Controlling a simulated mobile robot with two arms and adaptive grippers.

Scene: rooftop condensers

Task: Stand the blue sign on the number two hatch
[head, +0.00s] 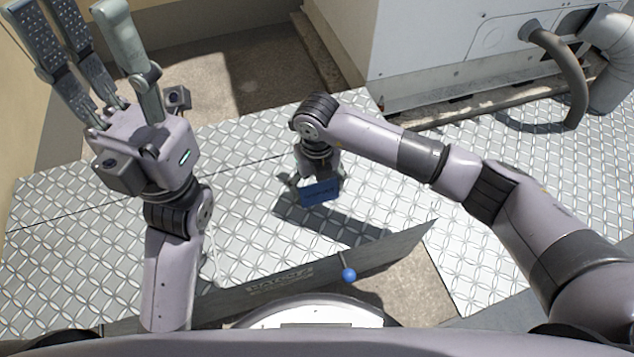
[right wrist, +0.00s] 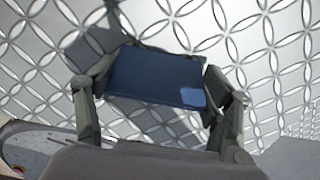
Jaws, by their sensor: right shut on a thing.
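The blue sign (head: 319,192) is a small dark blue panel held in my right gripper (head: 312,176), over the silver tread plate. In the right wrist view, the sign (right wrist: 150,75) lies between the two fingers, with a lighter blue patch at one corner. Whether it touches the plate is unclear. A grey panel (head: 375,255) with faint lettering that looks like "HATCH 2" slants across the front, with a blue knob (head: 349,274) by it. My left gripper (head: 78,40) is open and empty at the upper left, fingers pointing up.
Silver tread plate (head: 245,240) covers most of the floor. A white condenser unit (head: 450,45) with a bent grey pipe (head: 570,75) stands at the back right. A tan wall (head: 35,110) is at the left. Bare concrete (head: 405,285) shows beside the grey panel.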

